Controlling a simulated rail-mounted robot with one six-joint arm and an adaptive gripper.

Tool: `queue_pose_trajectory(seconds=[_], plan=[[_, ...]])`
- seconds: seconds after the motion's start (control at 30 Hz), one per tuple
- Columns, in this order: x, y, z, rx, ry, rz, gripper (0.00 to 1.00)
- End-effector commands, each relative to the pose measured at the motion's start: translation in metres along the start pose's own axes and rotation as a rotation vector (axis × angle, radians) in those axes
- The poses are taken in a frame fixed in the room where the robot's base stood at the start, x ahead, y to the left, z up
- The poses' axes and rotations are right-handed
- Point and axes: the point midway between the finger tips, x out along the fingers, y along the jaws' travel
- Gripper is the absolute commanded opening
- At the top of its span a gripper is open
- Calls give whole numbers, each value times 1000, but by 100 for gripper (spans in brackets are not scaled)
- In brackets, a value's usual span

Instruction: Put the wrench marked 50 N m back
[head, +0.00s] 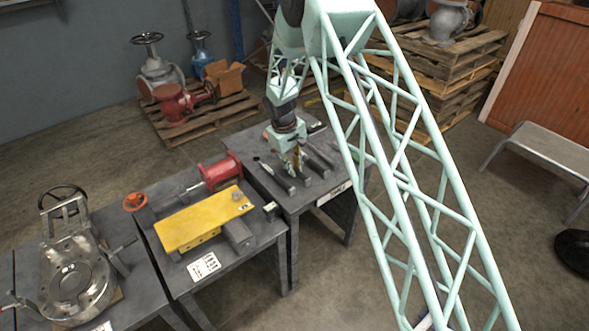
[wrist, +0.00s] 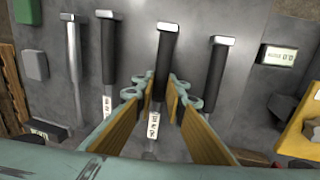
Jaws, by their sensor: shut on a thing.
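My gripper (head: 294,168) is over the far grey table, pointing down. In the wrist view its two yellow-padded fingers (wrist: 158,96) are shut on a dark-handled wrench (wrist: 163,65) with a square silver end. This wrench carries a small white label, too small to read with certainty. Similar wrenches lie in a row beside it: one with a dark handle to the right (wrist: 217,66), one to the left (wrist: 108,62), and a slim silver one further left (wrist: 75,72). I cannot tell whether the held wrench touches the table.
A small display box (wrist: 278,55) stands right of the row. Green (wrist: 27,11) and grey (wrist: 35,65) blocks are at the left. The middle table holds a yellow plate (head: 192,224) and red cylinder (head: 219,171). A metal valve (head: 78,280) stands at lower left.

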Motion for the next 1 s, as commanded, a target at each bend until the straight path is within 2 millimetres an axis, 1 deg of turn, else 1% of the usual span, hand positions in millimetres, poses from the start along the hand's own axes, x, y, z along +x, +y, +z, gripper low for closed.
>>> queue_pose_trajectory(seconds=[0.47,0.5,0.67,1.0], plan=[[5,-1,0,0,1,0,0],[6,-1,0,0,1,0,12],[5,-1,0,0,1,0,27],[6,-1,0,0,0,0,28]])
